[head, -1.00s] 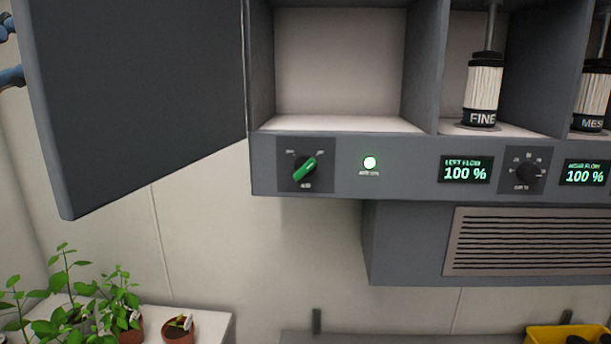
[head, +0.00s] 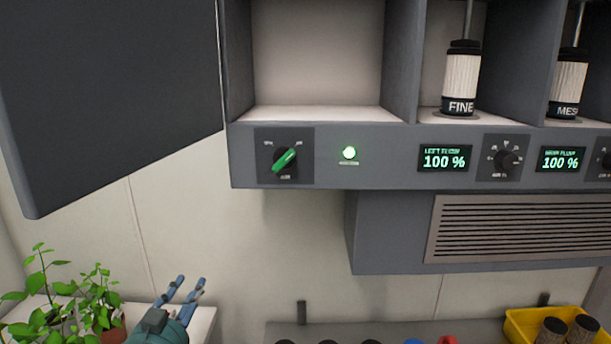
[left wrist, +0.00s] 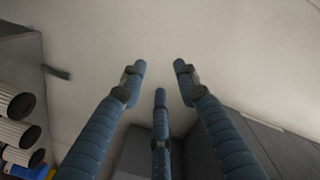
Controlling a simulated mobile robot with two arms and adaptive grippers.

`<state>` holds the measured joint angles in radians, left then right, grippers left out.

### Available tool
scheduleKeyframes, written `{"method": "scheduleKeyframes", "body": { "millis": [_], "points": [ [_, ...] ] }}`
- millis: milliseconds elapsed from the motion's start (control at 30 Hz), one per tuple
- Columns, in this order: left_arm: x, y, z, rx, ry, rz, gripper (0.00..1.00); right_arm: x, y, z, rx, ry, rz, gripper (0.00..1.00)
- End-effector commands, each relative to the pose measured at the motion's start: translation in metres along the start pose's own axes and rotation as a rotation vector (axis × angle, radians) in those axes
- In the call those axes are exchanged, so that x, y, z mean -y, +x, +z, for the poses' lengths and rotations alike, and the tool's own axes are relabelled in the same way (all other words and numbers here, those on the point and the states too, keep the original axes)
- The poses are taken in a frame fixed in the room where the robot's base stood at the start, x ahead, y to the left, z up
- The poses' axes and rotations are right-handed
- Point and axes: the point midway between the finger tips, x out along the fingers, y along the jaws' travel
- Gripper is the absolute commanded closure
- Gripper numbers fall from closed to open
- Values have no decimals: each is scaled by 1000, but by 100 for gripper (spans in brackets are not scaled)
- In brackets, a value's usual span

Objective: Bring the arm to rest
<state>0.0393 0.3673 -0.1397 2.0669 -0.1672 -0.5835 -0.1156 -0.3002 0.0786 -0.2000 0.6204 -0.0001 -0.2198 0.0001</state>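My left gripper (head: 190,281) is low at the left in the head view, over the white bench beside the potted plants. Its blue fingers point up and are spread apart with nothing between them. In the left wrist view the left gripper (left wrist: 160,72) shows three separated fingers, open and empty, with a pale wall or ceiling beyond. My right gripper is in neither view.
An open grey door (head: 110,95) hangs above my left gripper. Plants (head: 45,290) stand close left. A yellow bin (head: 518,328) is at lower right.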

Motion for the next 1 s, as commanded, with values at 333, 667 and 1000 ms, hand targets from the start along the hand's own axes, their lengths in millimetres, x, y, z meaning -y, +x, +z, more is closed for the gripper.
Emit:
{"method": "scheduleKeyframes", "body": {
  "millis": [333,667,1000],
  "points": [
    [-138,-164,147,636,-282,276,69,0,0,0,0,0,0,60],
    [-190,-288,184,978,-390,419,69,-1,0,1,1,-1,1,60],
    [-233,-334,224,1142,-424,487,69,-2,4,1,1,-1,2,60]
  ]
}}
